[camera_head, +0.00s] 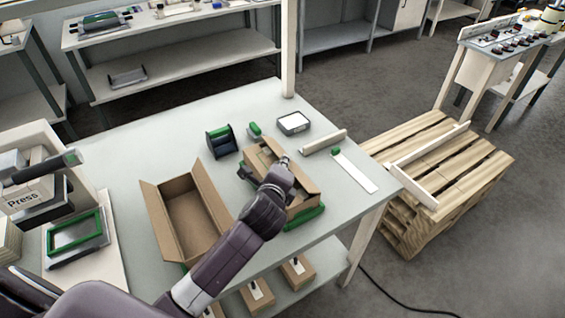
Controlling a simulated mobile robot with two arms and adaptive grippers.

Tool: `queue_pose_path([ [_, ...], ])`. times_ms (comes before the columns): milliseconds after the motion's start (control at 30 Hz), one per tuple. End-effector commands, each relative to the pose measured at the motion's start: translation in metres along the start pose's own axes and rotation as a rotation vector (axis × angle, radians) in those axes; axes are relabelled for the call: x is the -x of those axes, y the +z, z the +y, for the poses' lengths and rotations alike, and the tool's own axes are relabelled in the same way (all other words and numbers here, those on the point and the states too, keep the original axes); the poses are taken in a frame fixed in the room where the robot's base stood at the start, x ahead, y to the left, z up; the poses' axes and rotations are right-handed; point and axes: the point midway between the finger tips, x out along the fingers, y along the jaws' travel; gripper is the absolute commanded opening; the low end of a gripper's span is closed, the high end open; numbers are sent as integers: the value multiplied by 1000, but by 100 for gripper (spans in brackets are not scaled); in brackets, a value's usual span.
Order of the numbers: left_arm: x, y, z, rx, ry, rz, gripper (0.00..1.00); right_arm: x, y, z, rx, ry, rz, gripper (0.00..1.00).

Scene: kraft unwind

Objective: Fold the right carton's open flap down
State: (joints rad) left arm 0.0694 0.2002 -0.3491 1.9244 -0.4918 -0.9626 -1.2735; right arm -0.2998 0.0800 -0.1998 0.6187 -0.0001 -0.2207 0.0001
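The right carton (260,158) is a brown cardboard box on the grey table. Its top stands partly open on the left and back sides, and my arm covers much of it. One panel (306,184) shows on its right side, and green shows beneath its front edge. My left gripper (283,161) is at the right carton's upper right part, over or against it. Whether it touches the flap cannot be told, and its fingers are too small and hidden to read. My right gripper is not in view.
An open carton (190,222) stands left of my forearm. Behind are a green-and-black tape dispenser (221,141), a scale-like device (293,123) and a white roll (324,141). A white strip (355,171) lies right. A wooden pallet (440,165) stands beyond the table (125,190).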

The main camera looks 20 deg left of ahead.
Motion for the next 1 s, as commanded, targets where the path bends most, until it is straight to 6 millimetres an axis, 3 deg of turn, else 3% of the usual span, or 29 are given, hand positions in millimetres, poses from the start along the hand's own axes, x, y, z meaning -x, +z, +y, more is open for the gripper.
queue_pose_path([
  [167, -2, 0, 0, 1, 0, 1, 10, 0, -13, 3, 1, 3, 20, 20],
  [267, -2, 0, 0, 1, 0, 1, 10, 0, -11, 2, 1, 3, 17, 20],
  [367, -1, 0, 0, 1, 0, 0, 0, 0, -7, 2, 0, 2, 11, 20],
  [600, -1, 0, 1, 1, 0, 1, 0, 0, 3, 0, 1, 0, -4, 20],
  [800, -3, -2, 10, 58, -56, -1, 0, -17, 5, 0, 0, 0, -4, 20],
  [1000, -2, 0, 8, 90, -87, 0, 0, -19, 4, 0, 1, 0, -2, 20],
])
